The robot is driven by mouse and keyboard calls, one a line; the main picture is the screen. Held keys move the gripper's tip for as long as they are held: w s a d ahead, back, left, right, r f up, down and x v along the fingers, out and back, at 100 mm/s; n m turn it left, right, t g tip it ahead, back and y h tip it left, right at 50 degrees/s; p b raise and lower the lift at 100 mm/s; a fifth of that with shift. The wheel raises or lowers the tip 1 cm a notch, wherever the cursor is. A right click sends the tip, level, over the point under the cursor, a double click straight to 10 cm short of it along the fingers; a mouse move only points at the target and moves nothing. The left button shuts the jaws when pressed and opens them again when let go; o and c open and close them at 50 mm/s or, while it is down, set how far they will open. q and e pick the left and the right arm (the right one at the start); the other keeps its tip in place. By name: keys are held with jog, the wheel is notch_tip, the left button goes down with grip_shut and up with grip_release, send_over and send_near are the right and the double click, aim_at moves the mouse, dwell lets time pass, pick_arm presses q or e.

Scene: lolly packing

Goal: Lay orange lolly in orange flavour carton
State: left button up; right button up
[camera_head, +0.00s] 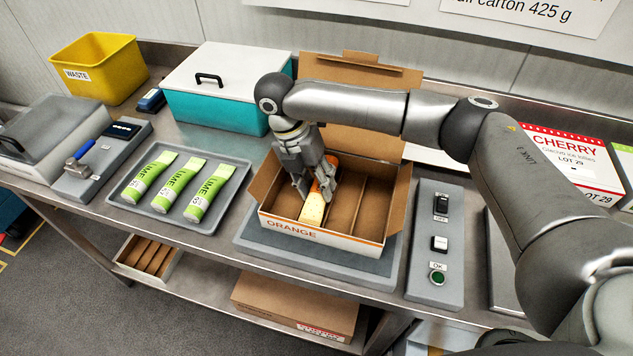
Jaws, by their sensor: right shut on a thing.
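The orange flavour carton (322,238) stands open on a grey pad, its lid raised at the back. Cardboard dividers split its inside into lanes. My right gripper (312,190) reaches down into the carton's left part and is shut on the orange lolly (313,207). The lolly's orange upper part is between the fingers, and its pale yellow end points toward the front wall. The lolly is inside the carton walls; I cannot tell whether it touches the carton floor. The other lanes that show look empty. My left gripper is not in view.
A grey tray (156,209) with 3 lime lollies lies left of the carton. A teal cool box (215,108) and yellow waste bin (98,70) stand behind. A switch panel (436,262) is right of the carton, with a cherry carton (570,160) beyond.

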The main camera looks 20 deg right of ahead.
jog(key=shift+f, duration=0.25)
jog(key=shift+s+f, duration=0.2)
jog(key=shift+f, duration=0.1)
jog(key=o, duration=1)
jog(key=shift+f, duration=0.15)
jog(key=shift+c, duration=0.2)
jog(key=shift+o, duration=0.5)
jog(key=shift+w, duration=0.1)
jog(key=shift+r, duration=0.4)
jog(key=b+v, duration=0.1)
jog(key=v, duration=1.1)
jog(key=shift+r, duration=0.45)
jog(key=shift+d, duration=0.1)
